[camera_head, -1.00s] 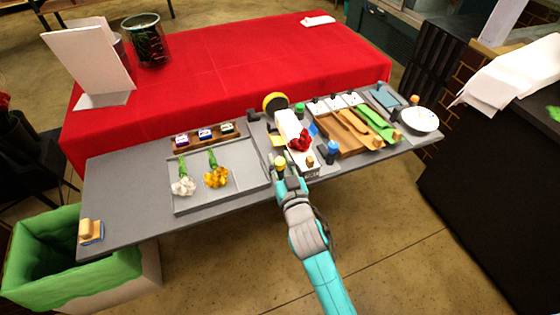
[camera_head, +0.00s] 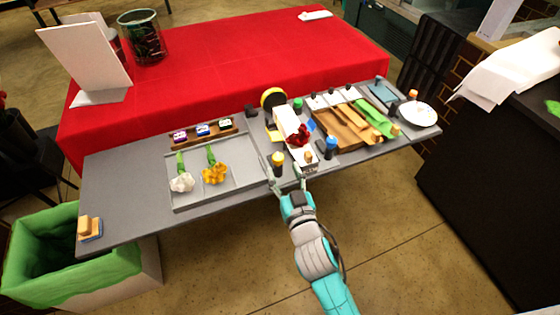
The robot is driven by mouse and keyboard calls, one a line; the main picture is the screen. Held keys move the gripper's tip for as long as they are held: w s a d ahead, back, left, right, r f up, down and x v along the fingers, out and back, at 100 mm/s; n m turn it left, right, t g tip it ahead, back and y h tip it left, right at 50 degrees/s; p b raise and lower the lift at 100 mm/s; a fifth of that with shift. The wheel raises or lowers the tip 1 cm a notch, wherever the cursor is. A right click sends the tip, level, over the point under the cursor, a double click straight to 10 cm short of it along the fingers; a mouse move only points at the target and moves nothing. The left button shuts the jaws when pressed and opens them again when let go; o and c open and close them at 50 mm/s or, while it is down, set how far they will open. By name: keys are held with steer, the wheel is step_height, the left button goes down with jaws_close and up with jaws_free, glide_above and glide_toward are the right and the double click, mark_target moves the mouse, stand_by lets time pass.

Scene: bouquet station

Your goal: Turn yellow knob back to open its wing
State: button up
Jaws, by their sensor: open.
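The yellow knob (camera_head: 278,158) tops a short dark post at the front of the grey table, left of a white block-like fixture (camera_head: 293,131). Whether a finger touches the knob I cannot tell. A blue knob (camera_head: 331,144) stands on the fixture's right side and a green knob (camera_head: 297,103) behind it. Red flowers (camera_head: 298,135) lie on the fixture. Which part is the yellow knob's wing is too small to tell.
A grey tray (camera_head: 245,184) with white and yellow flowers lies to the left. A wooden tray (camera_head: 322,125) with tools and a white plate (camera_head: 418,114) are to the right. A sponge-like block (camera_head: 90,226) sits at the left corner.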

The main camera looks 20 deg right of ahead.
mark_target(281, 162)
steer(key=s, duration=0.6)
steer(key=shift+s+a, duration=0.15)
steer(key=shift+a, duration=0.15)
steer(key=shift+w+d+f+n+g+y, duration=0.85)
steer(key=shift+d+f+y, duration=0.55)
steer(key=shift+f, duration=0.5)
steer(key=w+r+n+y, duration=0.1)
steer(key=w, duration=0.2)
steer(key=w+a+r+n+t+y, duration=0.1)
steer(key=w, duration=0.3)
steer(key=w+r+n, duration=0.1)
steer(key=w, duration=0.2)
steer(key=shift+w+a+r+y, duration=0.15)
steer(key=shift+a+r+y, duration=0.15)
steer(key=shift+a+y, duration=0.1)
steer(key=shift+d, duration=0.1)
jaws_close()
